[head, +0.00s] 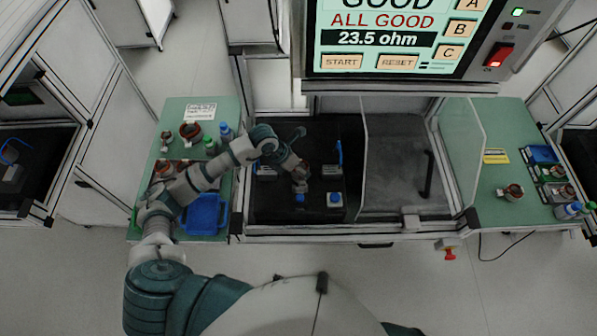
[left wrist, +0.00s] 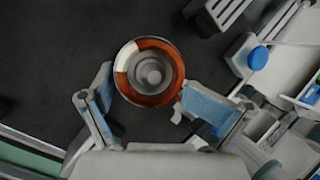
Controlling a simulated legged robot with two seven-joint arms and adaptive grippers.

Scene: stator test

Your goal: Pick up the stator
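A stator (left wrist: 149,72), a round grey core with an orange-brown ring and one pale section, is seen from above in the left wrist view over a dark surface. My left gripper (left wrist: 146,92) has its two blue-padded fingers spread on either side of the stator's near half. The right fingertip is very close to the ring; I cannot tell whether it touches. In the head view my left gripper (head: 300,184) is over the dark floor of the test station, and the stator there is mostly hidden by it. My right gripper is not in view.
The station (head: 270,212) has a clear sliding door (head: 390,165) on its right and a blue button (head: 334,197) near the gripper. A screen (head: 385,38) reads "ALL GOOD". The left table (head: 225,108) holds parts and a blue tray (head: 204,212); the right table (head: 470,140) holds another stator (head: 513,191).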

